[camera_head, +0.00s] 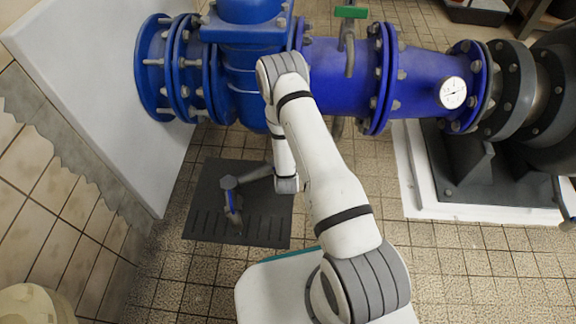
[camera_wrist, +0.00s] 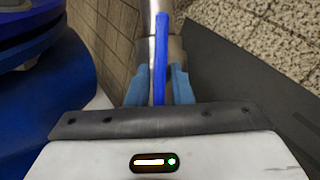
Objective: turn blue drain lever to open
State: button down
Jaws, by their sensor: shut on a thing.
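The blue drain lever (camera_wrist: 161,60) shows in the wrist view as a narrow blue bar running up from between my fingers, beside a pale metal pipe. My gripper (camera_wrist: 160,78) has light blue fingers, one on each side of the lever, and is shut on it. In the head view I cannot clearly make out my gripper. A grey fitting (camera_head: 229,183) with a thin blue strip stands over the dark floor plate; I cannot tell whether the strip is this lever.
Large blue flanged pipework (camera_head: 340,75) crosses behind my arm, with a green-handled valve (camera_head: 351,12) and a gauge (camera_head: 452,92). A white panel (camera_head: 100,90) stands at left. The dark slotted plate (camera_head: 265,225) lies on tiled floor. In the wrist view, a blue body (camera_wrist: 45,95) is close at left.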

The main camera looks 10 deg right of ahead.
jog(key=c, duration=1.5)
grip_release()
jog(key=shift+p+v, duration=1.65)
jog(key=shift+v, duration=2.25)
jog(key=shift+w, duration=0.1)
